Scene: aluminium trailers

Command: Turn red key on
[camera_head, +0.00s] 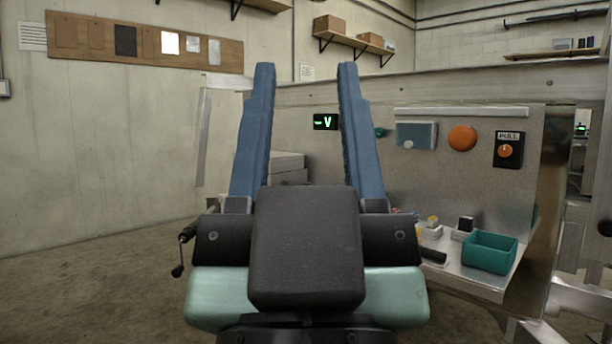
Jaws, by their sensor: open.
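My gripper (306,68) fills the middle of the head view, its two long blue fingers pointing up and forward, wide apart with nothing between them. Behind it stands a grey metal panel (440,185). I cannot make out a red key. The nearest in colour are a round orange button (462,138) and an orange knob (505,151) on a black plate marked PULL, both to the right of my gripper and apart from it. A small teal knob (380,132) shows just right of the right finger. The fingers and gripper body hide part of the panel.
A small black display (325,121) with green characters shows between the fingers. A grey-blue box (416,135) is on the panel. Below, a ledge holds a teal bin (489,252) and small items. A shelf (355,42) is on the back wall. The floor at left is clear.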

